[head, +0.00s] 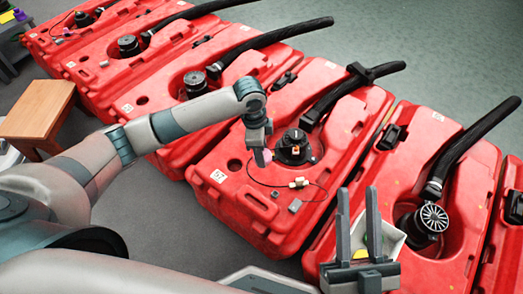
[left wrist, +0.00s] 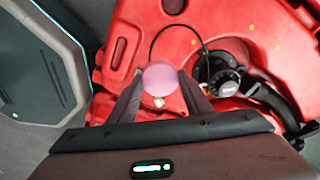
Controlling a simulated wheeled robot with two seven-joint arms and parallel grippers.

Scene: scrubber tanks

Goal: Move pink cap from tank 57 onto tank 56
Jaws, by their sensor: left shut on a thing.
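My left gripper (head: 264,152) is shut on the pink cap (head: 268,156), above the red tank (head: 230,200) in the middle of the head view. In the left wrist view the round pink cap (left wrist: 160,77) sits between the two fingertips. The tank's black filler fitting (head: 293,148) is just right of the cap; it also shows in the left wrist view (left wrist: 222,76). White labels on the tanks are too small to read surely, so I cannot tell tank 57 from tank 56. My right gripper (head: 358,215) is open, fingers upward, at lower right.
A thin black cable (head: 318,187) loops over the middle tank's top. More red tanks with black hoses stand in a row on both sides. A light tray (head: 392,240) with green and yellow bits is behind my right gripper. A wooden stool (head: 38,108) stands at left.

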